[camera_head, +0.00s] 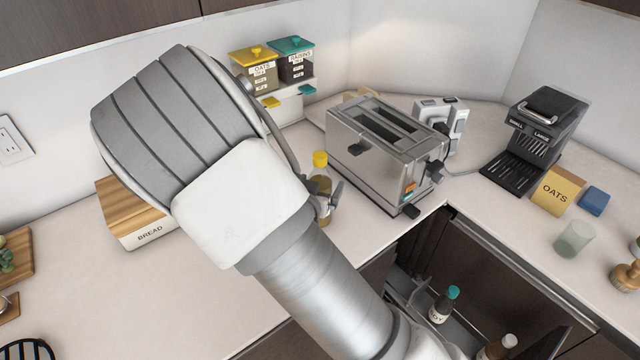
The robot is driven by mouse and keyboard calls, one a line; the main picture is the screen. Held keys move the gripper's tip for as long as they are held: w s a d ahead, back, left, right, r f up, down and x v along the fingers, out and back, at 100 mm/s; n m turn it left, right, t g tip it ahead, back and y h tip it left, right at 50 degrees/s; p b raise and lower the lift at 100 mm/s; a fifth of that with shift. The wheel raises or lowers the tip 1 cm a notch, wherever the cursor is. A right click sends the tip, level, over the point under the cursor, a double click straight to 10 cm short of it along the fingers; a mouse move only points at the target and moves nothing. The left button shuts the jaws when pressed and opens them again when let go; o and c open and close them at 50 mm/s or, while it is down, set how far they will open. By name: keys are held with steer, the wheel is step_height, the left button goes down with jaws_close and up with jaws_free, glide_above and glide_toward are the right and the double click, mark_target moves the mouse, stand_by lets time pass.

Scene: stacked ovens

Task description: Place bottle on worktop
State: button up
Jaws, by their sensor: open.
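A bottle with a yellow cap and amber contents (319,181) stands upright on the pale worktop (215,285), just left of the toaster. My gripper (333,195) is mostly hidden behind my arm; one dark finger shows at the bottle's right side. It is open, and I cannot tell whether it touches the bottle. The bottle's lower left part is hidden by my arm. A bottle with a teal cap (444,306) stands in the open corner unit below the worktop. Another brown-capped bottle (499,347) is near it, cut by the lower edge.
A toaster (375,165) stands close to the right of the yellow-capped bottle. Oats and raisins bins (278,66) are behind. A bread box (135,225) is at left. A coffee machine (540,135), an oats box (557,190) and a glass (574,239) are at right.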

steer(key=p+v, duration=0.1)
steer(key=v, duration=1.1)
step_height(320, 180, up, 7)
steer(key=a+n+g+y, duration=0.1)
steer(key=a+g+y, duration=0.1)
steer(key=g+y, duration=0.35)
steer(key=s+d+r+n+g, duration=0.1)
steer(key=s+d+r, duration=0.4)
steer(key=s+d, duration=0.3)
steer(key=s+d+r+n+h, duration=0.1)
steer(key=s+d+r, duration=0.4)
steer(key=s+d, duration=0.3)
steer(key=shift+s+r+n+g, duration=0.2)
steer(key=shift+r+n+g, duration=0.05)
steer(key=shift+n+g, duration=0.15)
